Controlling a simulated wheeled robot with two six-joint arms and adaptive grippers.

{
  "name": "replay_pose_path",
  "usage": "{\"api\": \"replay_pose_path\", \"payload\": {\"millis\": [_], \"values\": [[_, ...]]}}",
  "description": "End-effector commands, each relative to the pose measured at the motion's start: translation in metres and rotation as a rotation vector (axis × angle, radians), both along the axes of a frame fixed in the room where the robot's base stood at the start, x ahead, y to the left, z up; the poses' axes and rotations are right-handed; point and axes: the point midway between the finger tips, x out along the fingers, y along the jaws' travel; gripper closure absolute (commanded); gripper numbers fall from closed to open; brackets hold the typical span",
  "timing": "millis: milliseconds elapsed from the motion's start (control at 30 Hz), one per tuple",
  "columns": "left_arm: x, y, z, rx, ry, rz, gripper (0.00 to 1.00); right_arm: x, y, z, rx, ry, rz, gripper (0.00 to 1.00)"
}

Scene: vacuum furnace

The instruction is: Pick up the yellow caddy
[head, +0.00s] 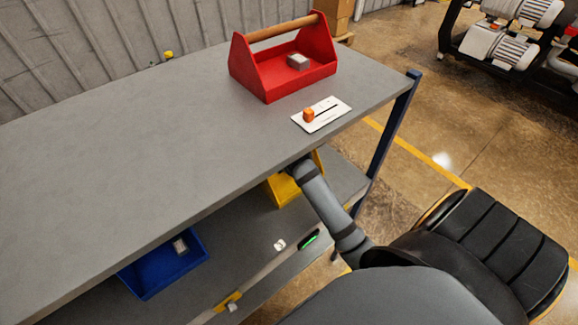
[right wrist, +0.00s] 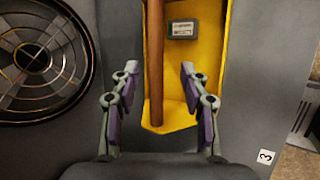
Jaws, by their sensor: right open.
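The yellow caddy (head: 282,191) sits on the lower shelf, under the worktop, and is partly hidden by the worktop and my right arm in the head view. In the right wrist view the yellow caddy (right wrist: 206,40) has a brown wooden handle (right wrist: 155,60) running up the picture and a small grey box (right wrist: 182,29) inside. My right gripper (right wrist: 158,72) is open and empty, with one finger on each side of the handle in the picture. I cannot tell how far it is from the handle. Its fingers are hidden in the head view. My left gripper is out of view.
A red caddy (head: 249,79) and a white plate with an orange knob (head: 308,115) are on the grey worktop (head: 130,150). A blue bin (head: 150,281) is on the lower shelf. A round black grille (right wrist: 40,60) lies left of the yellow caddy.

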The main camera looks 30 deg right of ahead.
Motion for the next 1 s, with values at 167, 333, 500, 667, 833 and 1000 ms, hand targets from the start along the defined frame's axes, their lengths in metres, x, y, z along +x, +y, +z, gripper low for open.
{"api": "replay_pose_path", "payload": {"millis": [167,333,500,667,833,1000], "values": [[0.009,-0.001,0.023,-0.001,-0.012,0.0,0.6,0.017,-0.013,-0.015,-0.002,0.005,-0.001,0.55],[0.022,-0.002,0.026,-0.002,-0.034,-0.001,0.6,0.027,-0.018,-0.034,0.0,0.002,-0.001,0.55],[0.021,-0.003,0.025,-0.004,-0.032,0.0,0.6,0.028,-0.018,-0.037,0.001,0.001,-0.001,0.55],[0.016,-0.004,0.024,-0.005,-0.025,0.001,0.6,0.028,-0.018,-0.037,0.001,0.001,-0.001,0.7],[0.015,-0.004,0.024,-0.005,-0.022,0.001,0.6,0.028,-0.018,-0.036,0.0,0.001,0.0,0.93],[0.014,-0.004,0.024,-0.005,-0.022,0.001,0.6,0.028,-0.018,-0.036,0.001,0.001,-0.001,1.0]]}}
